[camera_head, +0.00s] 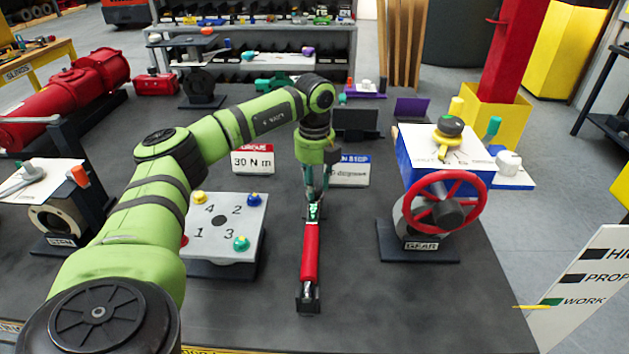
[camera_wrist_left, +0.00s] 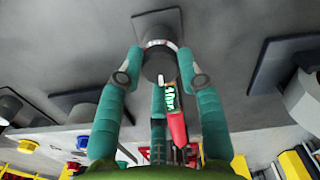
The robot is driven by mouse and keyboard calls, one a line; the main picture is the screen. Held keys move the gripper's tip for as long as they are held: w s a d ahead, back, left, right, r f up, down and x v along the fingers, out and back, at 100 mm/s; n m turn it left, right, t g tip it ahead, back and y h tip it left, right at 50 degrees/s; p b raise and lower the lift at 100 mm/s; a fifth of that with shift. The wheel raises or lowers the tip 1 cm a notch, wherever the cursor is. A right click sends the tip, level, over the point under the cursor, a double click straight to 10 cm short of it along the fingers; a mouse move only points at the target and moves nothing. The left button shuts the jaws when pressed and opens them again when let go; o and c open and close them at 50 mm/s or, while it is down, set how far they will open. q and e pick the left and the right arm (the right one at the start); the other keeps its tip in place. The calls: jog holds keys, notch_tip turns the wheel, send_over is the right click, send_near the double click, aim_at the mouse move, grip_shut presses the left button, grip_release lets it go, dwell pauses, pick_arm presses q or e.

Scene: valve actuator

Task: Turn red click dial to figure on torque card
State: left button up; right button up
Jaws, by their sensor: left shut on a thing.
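The red torque wrench (camera_head: 311,252) stands in a small dark holder (camera_head: 307,299) near the front middle of the table. My left gripper (camera_head: 314,203) reaches down to its far end and is shut on the click dial. In the left wrist view, the fingers (camera_wrist_left: 160,66) flank a dark round end (camera_wrist_left: 158,64); the dial's red is hard to tell apart there. Beside it show a red part (camera_wrist_left: 178,129) and a green window (camera_wrist_left: 172,101) with small figures that are hard to read. The torque card (camera_head: 252,161) reads 30 N m. My right gripper is out of view.
A numbered board (camera_head: 215,228) with coloured knobs stands left of the wrench. A gear unit with a red handwheel (camera_head: 446,201) stands to the right. A blue-topped card (camera_head: 350,171) is just behind the gripper. The table between wrench and gear unit is clear.

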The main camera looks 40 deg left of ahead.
pick_arm(q)
jog(key=m+p, duration=0.1)
jog(key=m, duration=0.9)
jog(key=shift+f+m+p, duration=0.1)
jog(key=shift+m+p, duration=0.25)
jog(key=shift+m, duration=0.05)
jog(key=m, duration=1.1)
jog(key=shift+s+m, duration=0.1)
jog(key=shift+m, duration=0.2)
jog(key=o, duration=1.2)
jog(key=shift+c, duration=0.2)
